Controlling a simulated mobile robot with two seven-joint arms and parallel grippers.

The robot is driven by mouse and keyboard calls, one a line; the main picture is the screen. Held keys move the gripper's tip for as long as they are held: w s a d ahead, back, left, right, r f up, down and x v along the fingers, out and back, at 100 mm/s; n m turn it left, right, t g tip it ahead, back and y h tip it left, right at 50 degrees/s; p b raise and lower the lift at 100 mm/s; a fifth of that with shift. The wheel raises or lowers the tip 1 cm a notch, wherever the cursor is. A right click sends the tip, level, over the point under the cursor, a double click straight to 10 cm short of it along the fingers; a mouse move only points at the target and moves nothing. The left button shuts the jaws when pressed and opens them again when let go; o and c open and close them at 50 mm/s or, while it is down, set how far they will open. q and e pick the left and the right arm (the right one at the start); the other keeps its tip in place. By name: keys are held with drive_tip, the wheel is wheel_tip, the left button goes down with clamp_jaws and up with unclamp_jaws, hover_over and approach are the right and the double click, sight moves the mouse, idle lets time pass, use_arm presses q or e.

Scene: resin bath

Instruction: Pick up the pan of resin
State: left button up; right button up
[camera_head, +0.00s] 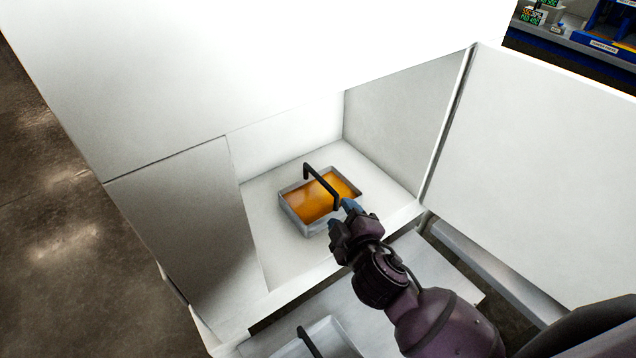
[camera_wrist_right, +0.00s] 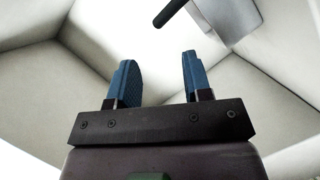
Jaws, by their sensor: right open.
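The pan of resin (camera_head: 293,215) is a grey rectangular tray with orange resin (camera_head: 310,200) in it and a black handle (camera_head: 320,184) arching over it. It sits on the floor of an open white compartment. My right gripper (camera_head: 343,208) is at the pan's near right side, close to the handle's lower right end. In the right wrist view its two blue fingers (camera_wrist_right: 158,80) are apart with nothing between them. The black handle (camera_wrist_right: 170,12) and part of the grey pan (camera_wrist_right: 222,22) show beyond the fingertips, at the top. My left gripper is not in view.
White compartment walls (camera_head: 395,115) enclose the pan at the back and right. An open white door panel (camera_head: 545,170) stands to the right. Below the opening, another tray with a black handle (camera_head: 309,343) shows at the bottom edge. The compartment floor left of the pan is clear.

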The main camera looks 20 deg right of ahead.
sight(326, 187)
drive_tip(key=shift+a+x, duration=0.15)
drive_tip(key=shift+x, duration=2.55)
drive_tip(key=shift+a+x, duration=0.2)
drive_tip(key=shift+x, duration=2.45)
drive_tip(key=shift+r, duration=0.15)
drive_tip(key=shift+c, duration=0.3)
clamp_jaws()
